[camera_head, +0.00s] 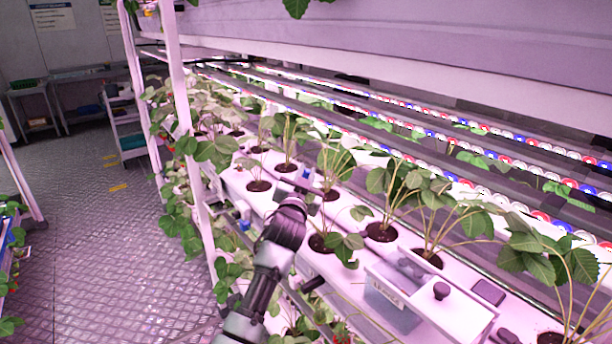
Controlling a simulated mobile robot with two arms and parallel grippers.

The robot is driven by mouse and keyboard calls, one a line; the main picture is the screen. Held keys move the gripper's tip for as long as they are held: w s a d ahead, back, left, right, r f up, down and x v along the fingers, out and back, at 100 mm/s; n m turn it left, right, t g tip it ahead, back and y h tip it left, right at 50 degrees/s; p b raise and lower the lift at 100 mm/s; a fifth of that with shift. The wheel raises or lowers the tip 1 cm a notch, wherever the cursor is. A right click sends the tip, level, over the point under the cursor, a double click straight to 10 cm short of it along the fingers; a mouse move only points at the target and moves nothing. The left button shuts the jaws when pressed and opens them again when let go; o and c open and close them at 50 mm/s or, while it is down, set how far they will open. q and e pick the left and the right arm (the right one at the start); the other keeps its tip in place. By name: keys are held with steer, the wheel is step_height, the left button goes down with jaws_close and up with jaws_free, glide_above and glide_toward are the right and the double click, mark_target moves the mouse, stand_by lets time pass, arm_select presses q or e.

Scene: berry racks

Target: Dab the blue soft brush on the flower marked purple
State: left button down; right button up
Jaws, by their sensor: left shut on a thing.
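My left gripper (303,188) is at the end of the grey and black arm that rises from the bottom of the picture. It reaches in over the near edge of the white plant trough and is mostly hidden behind its own wrist. It is shut on a small blue thing (306,173), which looks like the blue soft brush. Its tip is among stems and leaves near a potted plant (331,194). I cannot make out a flower marked purple. Whether the brush touches anything is too small to tell. My right gripper is not in view.
The white trough (352,262) holds several strawberry plants in dark soil holes. A pink-white rack post (190,150) stands left of my arm. The aisle floor (100,220) is clear.

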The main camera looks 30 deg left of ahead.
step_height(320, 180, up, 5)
steer(key=p, duration=0.4)
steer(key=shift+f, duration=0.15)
